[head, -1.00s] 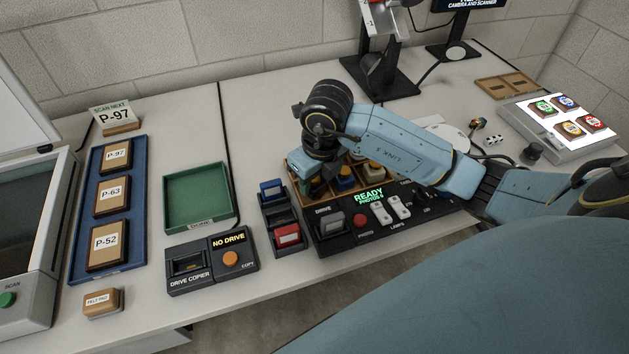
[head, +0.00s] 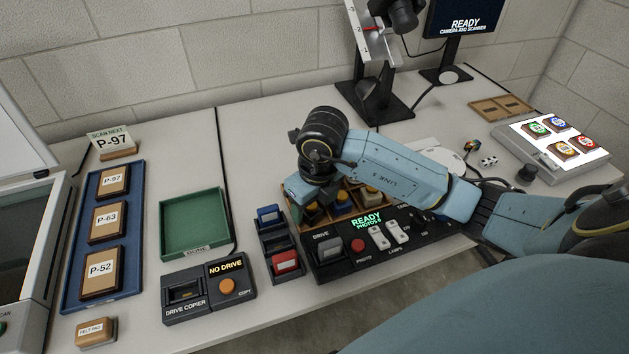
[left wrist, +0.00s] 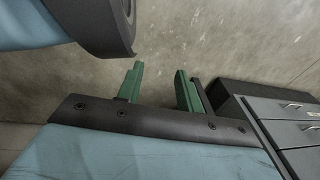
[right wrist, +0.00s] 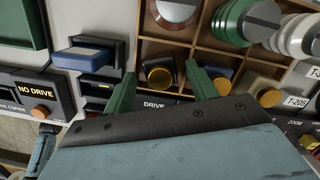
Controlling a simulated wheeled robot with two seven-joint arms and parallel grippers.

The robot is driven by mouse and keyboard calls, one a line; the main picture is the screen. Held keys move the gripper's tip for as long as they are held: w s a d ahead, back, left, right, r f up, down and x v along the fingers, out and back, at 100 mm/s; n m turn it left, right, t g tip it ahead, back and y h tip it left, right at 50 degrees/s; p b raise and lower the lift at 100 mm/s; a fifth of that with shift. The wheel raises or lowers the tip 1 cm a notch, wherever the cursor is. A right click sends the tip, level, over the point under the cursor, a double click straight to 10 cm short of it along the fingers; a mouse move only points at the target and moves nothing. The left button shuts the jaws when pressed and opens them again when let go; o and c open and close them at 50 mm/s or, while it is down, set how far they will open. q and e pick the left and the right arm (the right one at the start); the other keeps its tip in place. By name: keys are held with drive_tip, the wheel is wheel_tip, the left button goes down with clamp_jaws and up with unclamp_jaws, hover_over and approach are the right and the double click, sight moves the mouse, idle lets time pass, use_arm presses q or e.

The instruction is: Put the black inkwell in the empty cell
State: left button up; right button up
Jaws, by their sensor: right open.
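The black inkwell (right wrist: 158,74) with its gold cap stands in a cell of the wooden rack (right wrist: 192,45). In the right wrist view it lies between the spread green fingers of my right gripper (right wrist: 160,72); I see no contact. In the head view my right gripper (head: 300,207) is over the left end of the rack, and my forearm hides part of the rack. A blue inkwell (right wrist: 220,80) and a pale one (right wrist: 268,94) with gold caps sit to its right. I cannot make out which cell is empty. My left gripper (left wrist: 160,78) is open and empty, above the floor.
The black control console (head: 375,243) lies in front of the rack. Drive holders with a blue drive (head: 269,214) and a red drive (head: 286,261) stand close on its left. A green tray (head: 194,222) and the drive copier (head: 209,290) are farther left.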

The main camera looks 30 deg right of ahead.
sight(318, 214)
use_arm(q)
drive_tip(key=s+a+f+p, duration=0.1)
drive_tip(key=s+p, duration=0.1)
drive_tip(key=s, duration=0.5)
drive_tip(key=shift+s+f+g, duration=0.2)
drive_tip(key=shift+s+g, duration=0.1)
use_arm(e)
wheel_tip(318, 214, up, 12)
drive_tip(key=s, duration=0.1)
drive_tip(key=shift+s+d+f, duration=0.15)
drive_tip(key=shift+s+f, duration=0.1)
drive_tip(key=shift+s, duration=0.1)
use_arm(q)
drive_tip(key=shift+a, duration=0.1)
